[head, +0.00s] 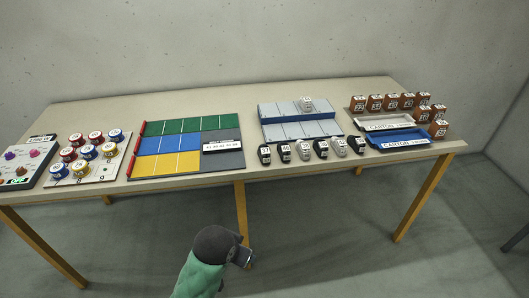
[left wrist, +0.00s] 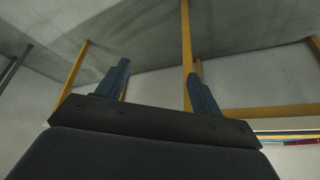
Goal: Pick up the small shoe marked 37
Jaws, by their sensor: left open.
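Several small black and grey shoes (head: 304,151) with white number labels stand in a row along the table's front edge. They are in front of a blue and grey rack (head: 300,130). One more light grey shoe (head: 306,103) stands on the rack's upper level. The labels are too small to read, so I cannot tell which shoe is marked 37. My left gripper (head: 246,258) is in front of the table and below its top, apart from the shoes. In the left wrist view its two fingers (left wrist: 160,82) are spread with nothing between them. My right gripper is not in view.
A coloured board (head: 170,144), a panel of round tins (head: 88,158) and a knob panel (head: 22,165) are at the left. Table legs (head: 241,215) stand near my gripper.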

